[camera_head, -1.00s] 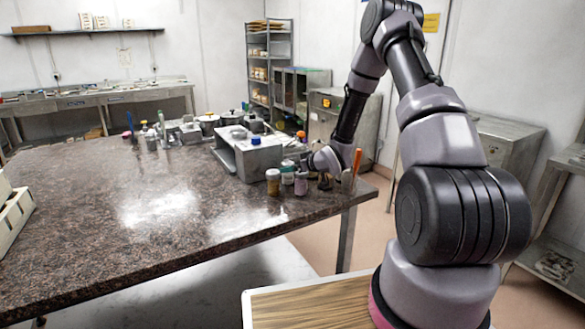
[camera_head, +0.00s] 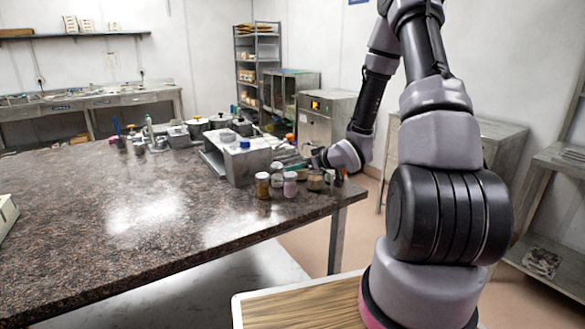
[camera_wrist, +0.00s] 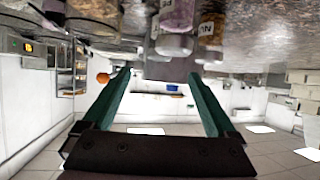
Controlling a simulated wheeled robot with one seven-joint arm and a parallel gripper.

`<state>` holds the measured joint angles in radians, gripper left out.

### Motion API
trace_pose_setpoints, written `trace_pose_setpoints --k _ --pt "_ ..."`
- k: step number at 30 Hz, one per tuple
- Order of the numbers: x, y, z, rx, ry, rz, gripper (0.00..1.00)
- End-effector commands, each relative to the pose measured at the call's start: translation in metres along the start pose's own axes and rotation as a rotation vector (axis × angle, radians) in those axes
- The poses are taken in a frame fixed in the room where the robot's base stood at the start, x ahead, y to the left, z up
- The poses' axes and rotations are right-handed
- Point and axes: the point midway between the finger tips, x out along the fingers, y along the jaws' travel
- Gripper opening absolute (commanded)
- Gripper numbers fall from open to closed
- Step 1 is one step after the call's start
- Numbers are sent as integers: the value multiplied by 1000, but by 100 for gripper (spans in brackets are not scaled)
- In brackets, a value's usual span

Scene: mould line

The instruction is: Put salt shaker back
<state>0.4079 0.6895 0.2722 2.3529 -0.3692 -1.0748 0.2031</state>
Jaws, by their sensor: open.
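Several small jars stand near the table's front right corner: an amber one (camera_head: 262,186), a pale-lidded one (camera_head: 277,174), a pink one (camera_head: 290,185) and a brown one (camera_head: 315,180). I cannot tell which is the salt shaker. My gripper (camera_head: 320,158) is just behind the brown jar, its fingers mostly hidden in the head view. The wrist view is upside down. There, the green fingers of my gripper (camera_wrist: 159,74) are apart with nothing between them. A pink jar (camera_wrist: 180,14) and a labelled brown jar (camera_wrist: 211,28) show beyond the tips.
The dark speckled table (camera_head: 140,235) has wide clear space at left and centre. A grey metal box (camera_head: 245,165) stands close behind the jars. Pots (camera_head: 218,122) and bottles stand farther back. Metal cabinets (camera_head: 325,115) stand beyond the table's right side.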

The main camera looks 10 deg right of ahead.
Motion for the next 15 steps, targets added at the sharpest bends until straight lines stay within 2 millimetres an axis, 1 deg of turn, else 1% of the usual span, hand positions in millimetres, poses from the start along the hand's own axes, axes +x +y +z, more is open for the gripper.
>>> trace_pose_setpoints --k 5,8,11,12,14,15 --pt "-13 4 -7 -5 -20 21 92" --pt "-25 13 -24 -11 -69 75 92" --pt "-48 25 -49 -3 -140 162 92" --pt "-61 29 -60 8 -168 201 92" --pt "-81 32 -75 31 -207 257 92" --pt "-95 33 -85 51 -230 292 92"
